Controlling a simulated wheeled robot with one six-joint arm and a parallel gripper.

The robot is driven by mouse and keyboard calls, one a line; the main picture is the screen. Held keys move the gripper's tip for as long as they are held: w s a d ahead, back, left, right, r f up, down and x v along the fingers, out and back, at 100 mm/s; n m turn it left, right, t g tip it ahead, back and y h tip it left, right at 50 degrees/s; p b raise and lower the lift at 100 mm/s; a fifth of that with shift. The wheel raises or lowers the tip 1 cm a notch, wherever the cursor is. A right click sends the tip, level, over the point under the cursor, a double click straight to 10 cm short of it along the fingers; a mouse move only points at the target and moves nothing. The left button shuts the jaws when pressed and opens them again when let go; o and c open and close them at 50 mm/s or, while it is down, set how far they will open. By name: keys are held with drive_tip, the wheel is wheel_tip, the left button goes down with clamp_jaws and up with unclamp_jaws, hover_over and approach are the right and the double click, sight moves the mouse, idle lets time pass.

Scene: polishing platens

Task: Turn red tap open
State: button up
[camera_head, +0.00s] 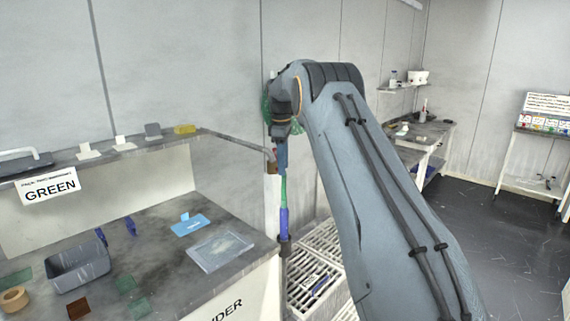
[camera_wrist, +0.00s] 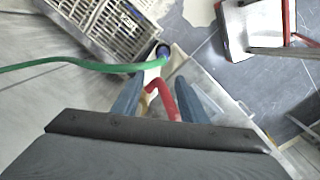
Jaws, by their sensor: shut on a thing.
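The red tap (camera_wrist: 162,96) is a curved red handle in the wrist view, with a yellowish part beside it. My gripper (camera_wrist: 157,88) has its two blue-grey fingers on either side of the red handle and is shut on it. In the head view my gripper (camera_head: 281,158) points down at the right end of the shelf above the bench. Only a small dark red bit of the tap (camera_head: 272,154) shows there, mostly hidden by the gripper.
A green hose (camera_wrist: 90,66) runs left from a blue fitting (camera_wrist: 163,51) near the fingers. Grey crates (camera_head: 315,285) stand on the floor below. The bench (camera_head: 165,285) on the left holds a grey bin (camera_head: 80,270) and a clear tray (camera_head: 220,250).

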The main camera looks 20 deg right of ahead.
drive_tip(key=shift+w+a, duration=0.15)
drive_tip(key=shift+a, duration=0.1)
drive_tip(key=shift+a+r+p, duration=0.15)
drive_tip(key=shift+r+p, duration=0.2)
drive_tip(key=shift+r, duration=0.35)
drive_tip(key=shift+s+a+r+p, duration=0.15)
drive_tip(key=shift+a+r+p, duration=0.15)
drive_tip(key=shift+r, duration=0.4)
drive_tip(key=shift+s+a+r+p, duration=0.1)
drive_tip(key=shift+a+r+p, duration=0.2)
drive_tip(key=shift+r, duration=0.4)
drive_tip(key=shift+a+r, duration=0.4)
drive_tip(key=shift+s+d+r+p, duration=0.25)
drive_tip(key=shift+r+p, duration=0.15)
drive_tip(key=shift+p, duration=0.1)
drive_tip(key=shift+s+a+r+p, duration=0.15)
drive_tip(key=shift+a+r+p, duration=0.15)
drive_tip(key=shift+r, duration=0.3)
drive_tip(key=shift+s+a+r+p, duration=0.15)
drive_tip(key=shift+r+p, duration=0.25)
drive_tip(key=shift+r, duration=0.2)
